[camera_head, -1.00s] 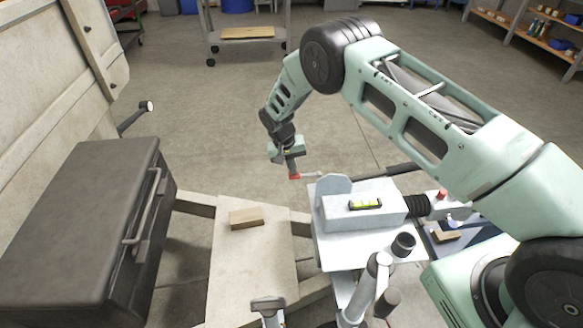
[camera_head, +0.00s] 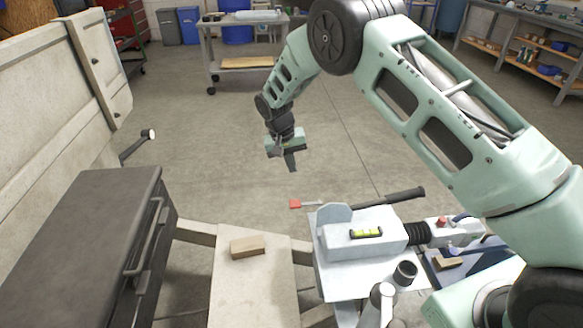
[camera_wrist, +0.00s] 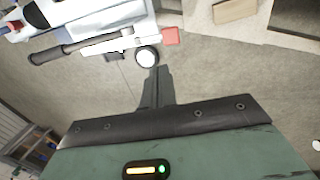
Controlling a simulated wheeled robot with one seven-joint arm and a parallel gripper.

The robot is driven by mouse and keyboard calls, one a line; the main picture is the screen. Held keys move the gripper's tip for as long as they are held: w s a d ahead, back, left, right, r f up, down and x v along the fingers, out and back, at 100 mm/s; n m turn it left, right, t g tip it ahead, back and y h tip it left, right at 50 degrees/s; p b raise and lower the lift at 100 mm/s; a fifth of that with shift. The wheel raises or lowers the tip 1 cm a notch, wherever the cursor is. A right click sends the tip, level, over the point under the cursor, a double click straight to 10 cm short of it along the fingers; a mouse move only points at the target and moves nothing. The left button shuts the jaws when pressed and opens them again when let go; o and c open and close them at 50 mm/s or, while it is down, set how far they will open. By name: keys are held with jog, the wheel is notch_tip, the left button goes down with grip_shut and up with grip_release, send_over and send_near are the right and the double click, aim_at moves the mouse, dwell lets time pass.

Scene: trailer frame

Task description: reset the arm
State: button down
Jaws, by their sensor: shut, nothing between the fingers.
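My pale green arm reaches over the trailer frame (camera_head: 268,290) and bends down at its far end. My gripper (camera_head: 291,166) hangs over the bare floor beyond the frame, with its dark fingers together and nothing between them. In the wrist view my gripper (camera_wrist: 158,85) shows its fingers closed, pointing toward the trailer coupling. The white coupling housing (camera_head: 335,240) carries a green spirit level (camera_head: 366,233). A lever with a black grip (camera_head: 405,195) and a red tip (camera_head: 296,204) lies behind the housing, apart from my gripper.
A dark toolbox (camera_head: 75,235) stands at the left, beside the tilted trailer panel (camera_head: 60,95). A wooden block (camera_head: 247,246) lies on the frame. A wheeled cart (camera_head: 245,35) and a shelf (camera_head: 520,60) stand farther back. The floor (camera_head: 210,150) around my gripper is clear.

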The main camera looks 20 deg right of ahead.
jog(key=s+a+r+n+y+p, duration=0.1)
jog(key=s+a+r+n+p, duration=0.1)
jog(key=s+a+r, duration=0.55)
jog(key=s+a+r+n+y+p, duration=0.2)
jog(key=s+r, duration=0.8)
jog(key=r, duration=0.2)
jog(key=s+d+r+n+p, duration=0.1)
jog(key=s+r+n, duration=0.2)
jog(key=s, duration=0.9)
jog(key=s+d+r+n+p, duration=0.1)
jog(key=s+r, duration=0.4)
jog(key=s, duration=0.7)
jog(key=shift+d+n+p, duration=0.3)
jog(key=shift+n+p, duration=0.3)
jog(key=shift+n, duration=0.3)
